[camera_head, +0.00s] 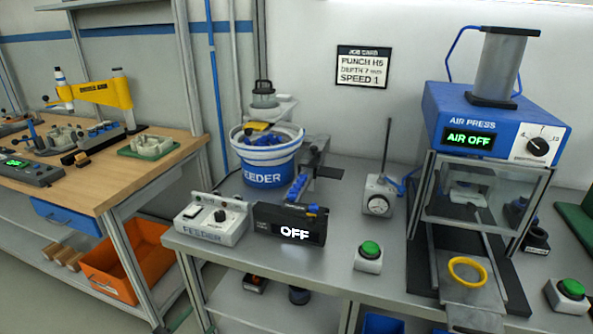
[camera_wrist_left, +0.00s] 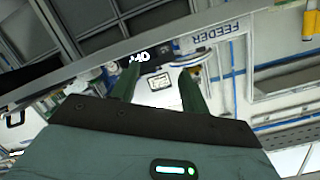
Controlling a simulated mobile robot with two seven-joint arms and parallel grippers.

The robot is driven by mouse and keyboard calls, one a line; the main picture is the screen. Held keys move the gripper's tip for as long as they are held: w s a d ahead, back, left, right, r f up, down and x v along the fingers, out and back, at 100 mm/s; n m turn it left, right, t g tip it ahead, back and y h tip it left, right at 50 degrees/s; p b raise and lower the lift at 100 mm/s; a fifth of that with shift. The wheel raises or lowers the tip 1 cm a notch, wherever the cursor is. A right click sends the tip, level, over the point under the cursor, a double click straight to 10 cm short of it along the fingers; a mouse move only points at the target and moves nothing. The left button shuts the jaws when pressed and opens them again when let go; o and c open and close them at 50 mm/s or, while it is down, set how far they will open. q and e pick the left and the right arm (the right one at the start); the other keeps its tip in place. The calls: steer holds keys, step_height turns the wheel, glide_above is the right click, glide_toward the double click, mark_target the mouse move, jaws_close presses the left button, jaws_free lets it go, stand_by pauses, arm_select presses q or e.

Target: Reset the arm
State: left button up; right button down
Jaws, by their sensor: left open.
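My left gripper (camera_wrist_left: 159,70) shows in the left wrist view with two dark green fingers apart and nothing between them. I make out no gripper in the head view, and my right gripper shows in neither view. A yellow jointed arm (camera_head: 100,93) with a small printed label stands on the wooden bench (camera_head: 120,182) at the left of the head view. A white, blue-banded feeder bowl (camera_head: 268,150) shows upside down in the left wrist view. Nothing is held in the gripper.
On the grey bench stand a feeder control box (camera_head: 212,220), a black unit reading OFF (camera_head: 292,228), a green button box (camera_head: 369,256) and a blue air press (camera_head: 496,128) reading AIR OFF. A yellow ring (camera_head: 467,271) lies before the press. An orange bin (camera_head: 125,262) sits below left.

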arm_select(q)
steer(key=s+a+f+n+g+y, duration=0.1)
steer(key=s+a+f+g, duration=0.2)
steer(key=s+f, duration=0.6)
steer(key=s+a+f+n+g+y, duration=0.15)
steer(key=s+a+f, duration=0.25)
steer(key=s, duration=0.9)
steer(key=s+a+f+g, duration=0.35)
steer(key=s+f, duration=0.35)
steer(key=s, duration=0.5)
steer(key=d+n, duration=0.6)
steer(key=d, duration=0.6)
steer(key=shift+m+t, duration=0.25)
steer(key=shift+t, duration=0.65)
steer(key=shift+w+a+r+p, duration=0.2)
steer(key=shift+w+r+p, duration=0.65)
steer(key=shift+r, duration=0.25)
steer(key=shift+w+a+r+p, duration=0.15)
steer(key=shift+w+r+p, duration=0.6)
steer(key=shift+r, duration=0.3)
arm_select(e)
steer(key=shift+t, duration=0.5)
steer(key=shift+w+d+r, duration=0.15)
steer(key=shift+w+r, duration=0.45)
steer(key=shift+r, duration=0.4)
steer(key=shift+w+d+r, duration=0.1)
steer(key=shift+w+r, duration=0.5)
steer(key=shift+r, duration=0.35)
